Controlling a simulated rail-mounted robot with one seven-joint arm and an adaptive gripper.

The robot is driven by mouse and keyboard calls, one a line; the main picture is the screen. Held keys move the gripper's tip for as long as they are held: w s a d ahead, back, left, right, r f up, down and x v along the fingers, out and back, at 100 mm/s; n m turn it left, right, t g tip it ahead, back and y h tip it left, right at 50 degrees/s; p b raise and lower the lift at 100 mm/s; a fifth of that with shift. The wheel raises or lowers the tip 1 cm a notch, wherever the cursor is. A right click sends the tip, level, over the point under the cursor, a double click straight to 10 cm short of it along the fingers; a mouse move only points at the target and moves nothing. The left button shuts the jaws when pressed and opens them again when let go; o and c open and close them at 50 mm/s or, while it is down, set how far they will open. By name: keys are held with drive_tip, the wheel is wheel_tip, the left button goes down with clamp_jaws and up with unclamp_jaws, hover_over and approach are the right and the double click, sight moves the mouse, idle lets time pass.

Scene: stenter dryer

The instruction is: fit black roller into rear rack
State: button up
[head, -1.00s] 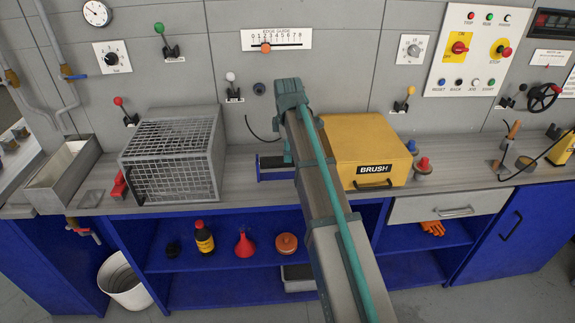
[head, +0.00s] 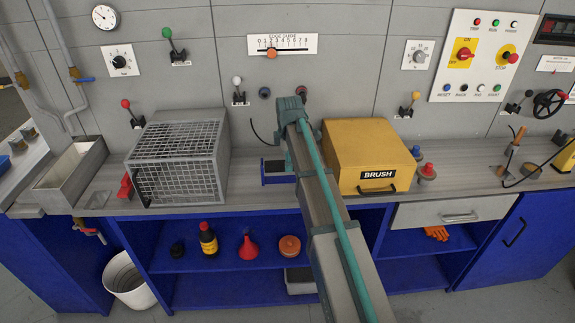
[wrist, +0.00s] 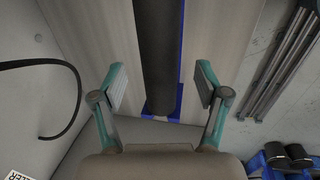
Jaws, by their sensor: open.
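A black roller (wrist: 158,50) runs lengthwise through the middle of the wrist view, between the fingers of my gripper (wrist: 160,84). The fingers are open, with a gap on each side of the roller; the height between them and it is unclear. A blue holder (wrist: 179,98) shows along the roller's side and at its near end. In the head view, my gripper (head: 291,112) is over the back of the bench, its fingers not clear. A blue rack (head: 279,178) with dark contents shows left of my arm. I cannot tell which holder is the rear rack.
A yellow BRUSH box (head: 375,148) stands right of my arm, and a grey mesh cage (head: 180,150) stands to the left. The wrist view shows a black cable (wrist: 78,100) at left and another blue holder (wrist: 258,161) with dark round ends at lower right.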

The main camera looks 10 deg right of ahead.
drive_tip(key=shift+w+f, duration=0.15)
drive_tip(key=shift+f, duration=0.55)
drive_tip(key=shift+w+f, duration=0.15)
drive_tip(key=shift+f, duration=0.55)
drive_tip(key=shift+c, duration=0.3)
drive_tip(key=c, duration=1.3)
clamp_jaws()
drive_tip(key=shift+r, duration=0.15)
